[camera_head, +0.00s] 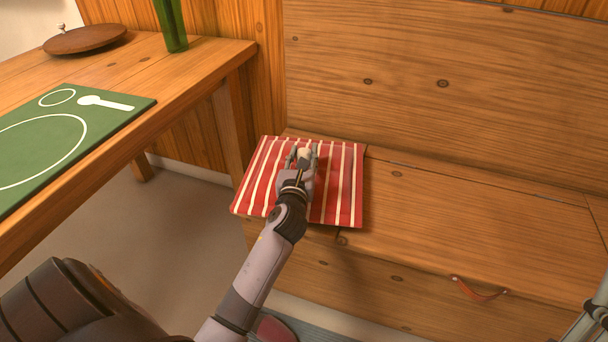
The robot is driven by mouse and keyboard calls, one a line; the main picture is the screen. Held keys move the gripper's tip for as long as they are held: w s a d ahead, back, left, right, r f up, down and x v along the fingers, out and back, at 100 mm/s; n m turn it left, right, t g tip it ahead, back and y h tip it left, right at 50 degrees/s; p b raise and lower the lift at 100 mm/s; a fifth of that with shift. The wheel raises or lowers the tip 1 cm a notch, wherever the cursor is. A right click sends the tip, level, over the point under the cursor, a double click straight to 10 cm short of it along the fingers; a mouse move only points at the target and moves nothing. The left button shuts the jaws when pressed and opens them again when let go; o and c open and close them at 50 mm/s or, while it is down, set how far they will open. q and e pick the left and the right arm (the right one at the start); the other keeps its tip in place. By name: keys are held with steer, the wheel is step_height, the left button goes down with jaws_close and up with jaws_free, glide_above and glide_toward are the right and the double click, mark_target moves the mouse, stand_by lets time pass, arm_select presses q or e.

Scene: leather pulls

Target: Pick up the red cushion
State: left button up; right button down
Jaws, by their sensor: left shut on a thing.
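The red cushion (342,192) is flat and square with cream stripes. It is on the left end of the wooden bench seat (440,210), with its front edge at or slightly over the seat's front edge. My left gripper (303,157) is over the cushion's middle, shut on it. A small pale patch shows between the fingertips; I cannot tell if it is a pinched stripe or a separate part. The gripper and wrist hide part of the cushion's middle. I cannot tell whether the cushion is lifted. My right gripper is not in view.
A wooden table at the left (190,75) bears a green placemat (110,125), a round wooden board (85,40) and a green vase (171,25). The bench's tall back stands behind the cushion. A leather pull (478,292) is on the bench front. The seat's right is clear.

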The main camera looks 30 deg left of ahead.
arm_select(q)
jaws_close()
steer(key=shift+r, duration=0.1)
stand_by(0.5)
